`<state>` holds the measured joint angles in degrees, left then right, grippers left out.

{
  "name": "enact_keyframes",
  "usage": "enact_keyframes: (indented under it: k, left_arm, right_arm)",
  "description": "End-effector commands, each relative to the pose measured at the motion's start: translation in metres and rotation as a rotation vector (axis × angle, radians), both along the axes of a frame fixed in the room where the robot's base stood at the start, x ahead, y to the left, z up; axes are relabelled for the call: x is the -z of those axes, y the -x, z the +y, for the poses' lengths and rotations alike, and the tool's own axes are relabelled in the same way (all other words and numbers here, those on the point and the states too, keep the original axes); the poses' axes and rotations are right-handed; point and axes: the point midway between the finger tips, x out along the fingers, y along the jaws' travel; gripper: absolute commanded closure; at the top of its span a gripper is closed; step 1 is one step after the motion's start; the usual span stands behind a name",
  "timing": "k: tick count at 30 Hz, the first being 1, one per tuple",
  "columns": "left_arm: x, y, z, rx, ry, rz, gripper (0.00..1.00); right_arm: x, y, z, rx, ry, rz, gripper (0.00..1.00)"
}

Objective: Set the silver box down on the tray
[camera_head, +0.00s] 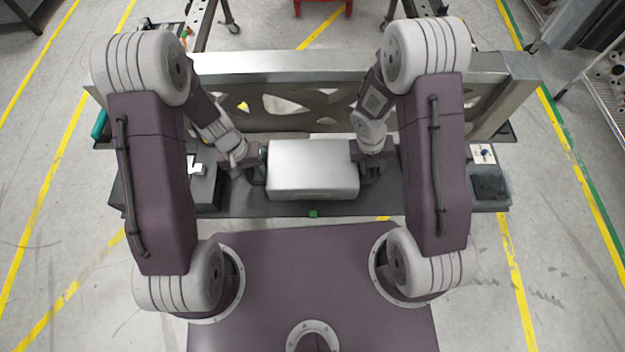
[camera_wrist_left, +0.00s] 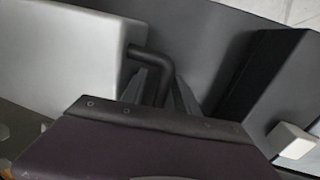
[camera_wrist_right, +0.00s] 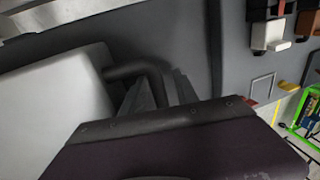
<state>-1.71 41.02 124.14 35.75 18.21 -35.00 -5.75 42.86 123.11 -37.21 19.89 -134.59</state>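The silver box (camera_head: 313,170) is between my two grippers in the head view, over the dark grey tray-like surface (camera_head: 285,209). It looks level; whether it touches that surface or hangs just above it I cannot tell. My left gripper (camera_head: 259,166) is at its left end, with fingers (camera_wrist_left: 166,92) on either side of the box's black handle (camera_wrist_left: 152,62) in the left wrist view. My right gripper (camera_head: 370,168) is at its right end, with fingers (camera_wrist_right: 160,92) on either side of the other black handle (camera_wrist_right: 135,70). Both appear shut on the handles; the fingertips are partly hidden.
A large silver frame with cut-outs (camera_head: 275,106) stands behind the box. A dark block (camera_head: 205,188) lies to the left and a dark bin (camera_head: 490,186) to the right. A small green mark (camera_head: 314,214) is on the front edge.

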Motion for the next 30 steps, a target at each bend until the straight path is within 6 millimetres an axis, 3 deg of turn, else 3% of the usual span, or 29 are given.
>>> enact_keyframes:
  k: [9, 13, 23, 30]
  left_arm:
    - [-0.078, -0.002, 0.015, -0.001, -0.001, -0.008, 0.64]
    - [-0.099, -0.001, 0.019, -0.001, -0.001, -0.004, 0.64]
    - [-0.111, 0.0, 0.021, -0.001, -0.001, 0.0, 0.64]
    - [-0.111, 0.0, 0.021, 0.0, -0.001, -0.001, 0.64]
  right_arm:
    - [0.0, 0.0, 0.0, 0.0, 0.0, 0.0, 0.64]
    - [0.0, 0.0, 0.0, 0.0, 0.0, 0.0, 0.64]
    - [-0.006, -0.001, 0.001, -0.001, 0.001, -0.003, 0.64]
    - [-0.061, -0.003, 0.013, -0.001, -0.001, -0.008, 0.64]
